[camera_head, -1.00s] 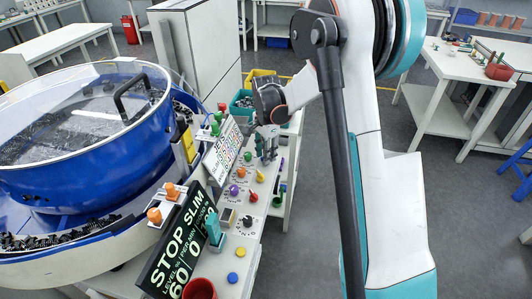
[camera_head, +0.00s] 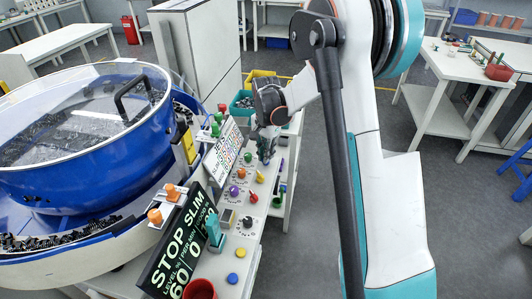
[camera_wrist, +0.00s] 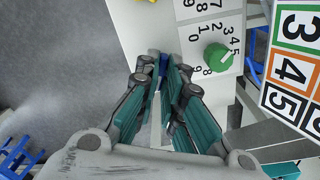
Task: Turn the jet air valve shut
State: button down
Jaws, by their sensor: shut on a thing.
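My gripper (camera_head: 266,156) points down over the far end of the control panel (camera_head: 222,262). In the wrist view its two fingers (camera_wrist: 163,66) are drawn together on a dark blue piece (camera_wrist: 164,80), which I take to be the jet air valve's handle. The fingers hide most of this piece, so its turn angle cannot be told. No readable label marks it. A green knob (camera_wrist: 218,57) on a numbered dial sits just right of the fingers in the wrist view, apart from them.
Purple (camera_head: 234,190), yellow (camera_head: 260,177) and red (camera_head: 253,197) knobs stand close by on the panel. A blue-walled bowl feeder (camera_head: 95,165) fills the left. Teal (camera_head: 243,103) and yellow bins lie behind. Open floor lies right of the panel.

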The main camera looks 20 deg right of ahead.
jog(key=n, duration=1.4)
jog(key=shift+p, duration=0.35)
jog(key=shift+n, duration=0.3)
jog(key=c, duration=1.7)
grip_release()
jog(key=shift+r, duration=0.1)
notch_tip(320, 180, up, 12)
jog(key=shift+f, duration=0.1)
